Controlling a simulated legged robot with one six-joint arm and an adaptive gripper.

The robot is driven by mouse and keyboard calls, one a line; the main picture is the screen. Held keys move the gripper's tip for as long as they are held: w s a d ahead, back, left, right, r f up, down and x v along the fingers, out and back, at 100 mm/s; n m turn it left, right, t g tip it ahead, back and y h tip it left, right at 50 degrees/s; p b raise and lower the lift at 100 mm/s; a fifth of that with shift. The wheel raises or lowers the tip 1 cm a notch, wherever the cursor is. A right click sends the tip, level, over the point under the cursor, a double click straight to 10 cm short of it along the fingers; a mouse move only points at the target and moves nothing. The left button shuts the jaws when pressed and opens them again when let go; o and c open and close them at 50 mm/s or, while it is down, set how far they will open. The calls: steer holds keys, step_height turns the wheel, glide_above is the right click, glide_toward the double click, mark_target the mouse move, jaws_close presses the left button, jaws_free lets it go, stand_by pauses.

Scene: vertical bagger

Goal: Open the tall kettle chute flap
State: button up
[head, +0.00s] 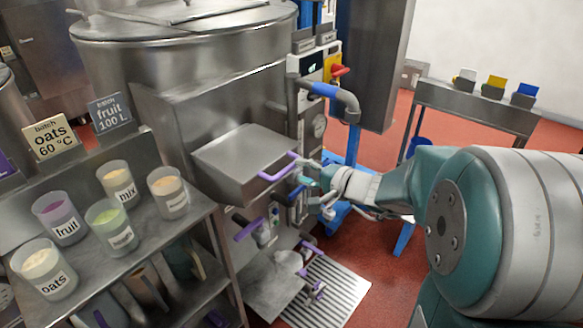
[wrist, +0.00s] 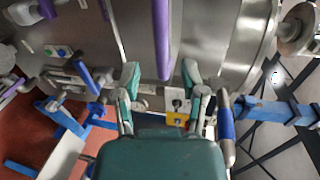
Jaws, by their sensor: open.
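The tall kettle (head: 185,65) is a large steel vessel at the upper left of the head view. A box-shaped steel chute (head: 235,150) juts from its front, with a purple handle (head: 279,172) along its right edge. The chute looks closed, though its flap's edges are hard to make out. My gripper (head: 312,183) is open and empty, just right of this handle. In the wrist view a purple bar (wrist: 162,40), apparently the same handle, runs down between the fingertips of my gripper (wrist: 160,74). Whether they touch it I cannot tell.
A steel rack (head: 150,225) with labelled cups stands at the left. A pipe with a blue sleeve (head: 322,90) and a gauge are close above my gripper. More purple handles (head: 250,229) are below. A side table (head: 475,105) stands at the back right, with open red floor before it.

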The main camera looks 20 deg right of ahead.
mark_target(288, 166)
steer(key=w+a, duration=0.1)
steer(key=a, duration=0.1)
steer(key=w+a, duration=0.1)
steer(key=a, duration=0.1)
steer(key=shift+w+f, duration=0.4)
steer(key=shift+w, duration=0.1)
steer(key=shift+d, duration=0.75)
steer(key=shift+a, duration=0.1)
jaws_close()
steer(key=shift+a, duration=0.2)
